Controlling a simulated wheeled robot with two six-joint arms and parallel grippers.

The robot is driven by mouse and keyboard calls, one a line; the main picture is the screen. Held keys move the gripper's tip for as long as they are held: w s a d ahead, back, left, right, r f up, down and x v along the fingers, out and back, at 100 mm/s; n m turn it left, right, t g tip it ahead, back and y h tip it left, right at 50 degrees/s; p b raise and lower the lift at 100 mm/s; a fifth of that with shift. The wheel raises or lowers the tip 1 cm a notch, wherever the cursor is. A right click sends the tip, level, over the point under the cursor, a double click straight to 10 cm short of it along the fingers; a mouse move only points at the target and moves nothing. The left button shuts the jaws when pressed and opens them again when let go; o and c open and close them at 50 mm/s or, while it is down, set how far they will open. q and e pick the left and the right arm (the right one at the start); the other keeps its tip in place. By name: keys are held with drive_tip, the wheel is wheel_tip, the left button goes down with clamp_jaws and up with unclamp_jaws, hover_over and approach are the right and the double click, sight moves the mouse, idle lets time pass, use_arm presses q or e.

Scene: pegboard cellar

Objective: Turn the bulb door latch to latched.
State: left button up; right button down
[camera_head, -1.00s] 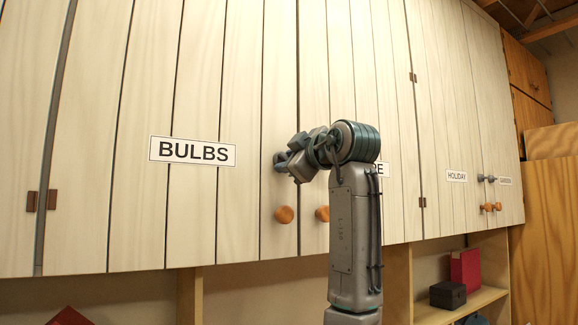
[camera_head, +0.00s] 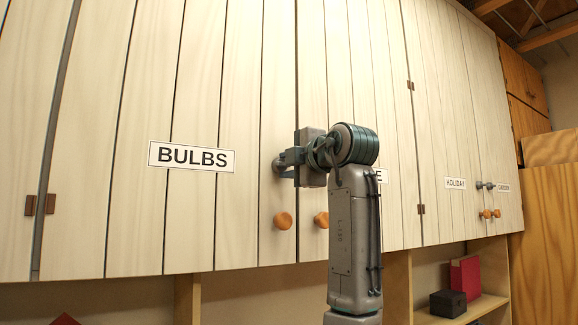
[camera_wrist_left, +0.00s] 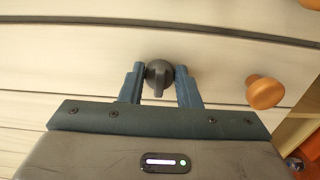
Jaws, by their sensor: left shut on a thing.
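The bulb door (camera_head: 137,230) is a pale plank cupboard door with a BULBS label (camera_head: 191,157). Its latch (camera_wrist_left: 159,74) is a dark grey round knob with a raised grip, in the upper middle of the left wrist view. My left gripper (camera_head: 284,163) is at the latch, near the door's right edge and above its wooden knob (camera_head: 283,221). The two blue fingers (camera_wrist_left: 160,85) are shut on the latch's grip, one on each side. In the head view my gripper mostly hides the latch, so its exact angle is unclear there. My right gripper is not in view.
A second wooden knob (camera_head: 321,220) sits on the neighbouring door, whose label my arm partly covers. Farther right are the HOLIDAY label (camera_head: 455,183) and more latches. Below, an open shelf (camera_head: 433,319) holds a dark box (camera_head: 448,303) and a red item (camera_head: 465,276).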

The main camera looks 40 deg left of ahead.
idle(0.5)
use_arm(q)
drive_tip(key=o, duration=0.7)
drive_tip(key=shift+c, duration=0.2)
drive_tip(key=o, duration=0.3)
drive_tip(key=b+v, duration=0.4)
drive_tip(key=v, duration=0.6)
drive_tip(key=shift+s+d, duration=0.15)
drive_tip(key=shift+d, duration=0.2)
